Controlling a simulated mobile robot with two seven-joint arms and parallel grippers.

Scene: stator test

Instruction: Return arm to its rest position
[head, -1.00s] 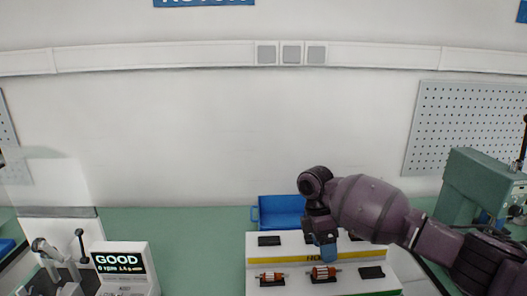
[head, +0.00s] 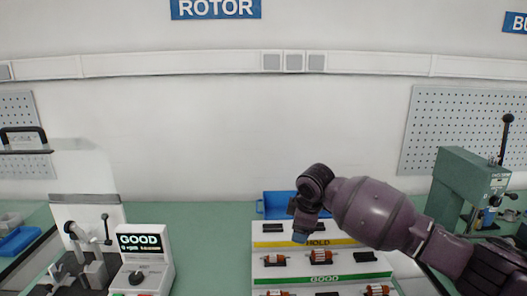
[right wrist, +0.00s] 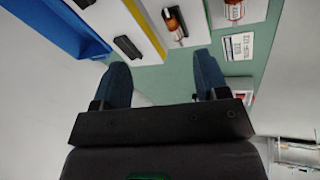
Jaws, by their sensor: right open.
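My right arm reaches in from the right in the head view. Its gripper (head: 301,237) hangs over the back of the white rotor rack (head: 262,228), near the HOLD label. In the right wrist view the gripper (right wrist: 163,82) has its two blue fingers wide apart with nothing between them. My left gripper is not in view.
A blue bin (head: 280,203) stands behind the rack. A tester with a GOOD display (head: 140,242) stands at the left. A green press (head: 462,190) stands at the right, close to my forearm. The green table between tester and rack is clear.

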